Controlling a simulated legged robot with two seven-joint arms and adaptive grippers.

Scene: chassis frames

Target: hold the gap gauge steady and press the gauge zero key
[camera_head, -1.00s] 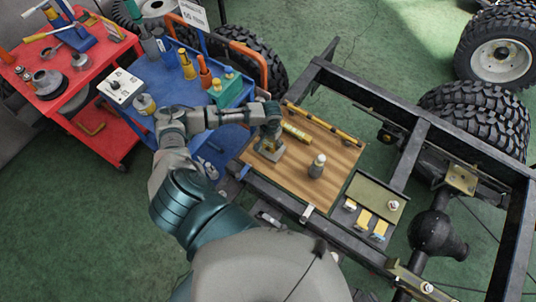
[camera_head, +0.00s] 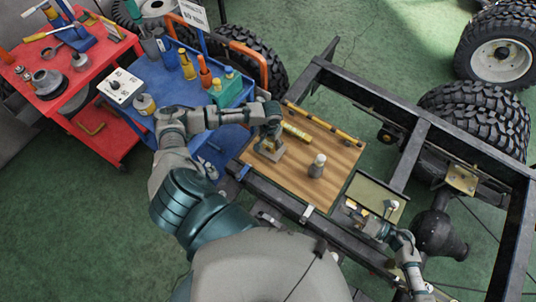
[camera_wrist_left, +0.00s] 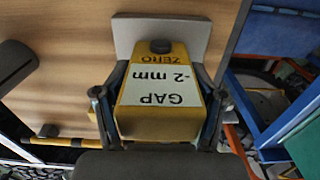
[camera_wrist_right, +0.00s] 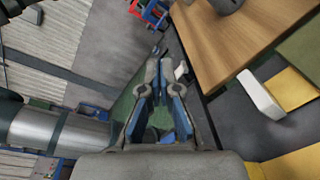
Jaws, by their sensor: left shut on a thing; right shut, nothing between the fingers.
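The gap gauge (camera_wrist_left: 160,95) is yellow with a white label reading "GAP -2 mm" and "ZERO", and a grey plate at its far end. Its black zero key (camera_wrist_left: 161,46) is uncovered beside the word ZERO. My left gripper (camera_head: 269,140) is shut on the gauge at the left end of the wooden board (camera_head: 340,153); its fingers flank the gauge in the left wrist view. My right gripper (camera_head: 354,213) is shut and empty by the green tray, right of the board and well apart from the gauge. Its fingers (camera_wrist_right: 158,75) meet at the tips in the right wrist view.
A yellow cylinder (camera_head: 297,132) and a yellow-black bar (camera_head: 330,126) lie behind. The green tray (camera_head: 371,193) and black chassis rails (camera_head: 360,92) surround the right side. A blue cart (camera_head: 165,90) stands left.

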